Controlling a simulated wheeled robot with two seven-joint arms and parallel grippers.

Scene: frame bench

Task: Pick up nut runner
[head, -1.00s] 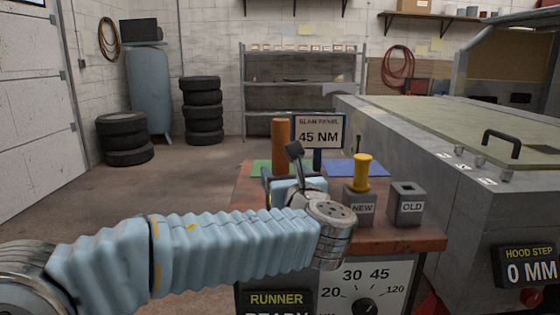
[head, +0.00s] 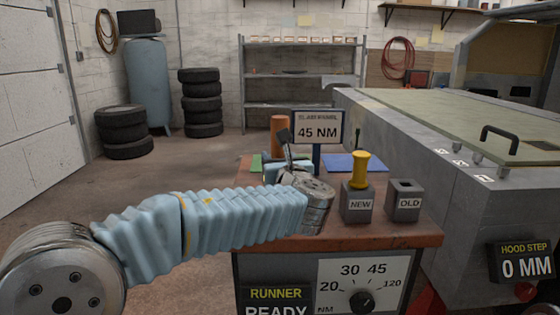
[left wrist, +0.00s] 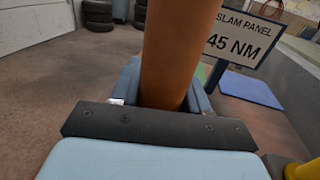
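An upright orange-brown cylinder (head: 278,135), which appears to be the nut runner's grip, stands at the back left of the red-topped bench. In the left wrist view the cylinder (left wrist: 172,55) rises between the two blue-grey fingers of my left gripper (left wrist: 165,88). The fingers flank it closely; whether they press on it I cannot tell. Its lower end is hidden behind the dark palm plate. In the head view my left gripper (head: 281,167) is at the cylinder's base, partly hidden by my wrist. My right gripper is not in view.
The 45 NM sign (head: 317,128) stands right beside the cylinder. A NEW box (head: 358,204) with a yellow piece (head: 360,170) and an OLD box (head: 404,203) stand on the bench (head: 390,238). A blue mat (head: 357,163) lies behind. The large grey bench (head: 420,150) is at right.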

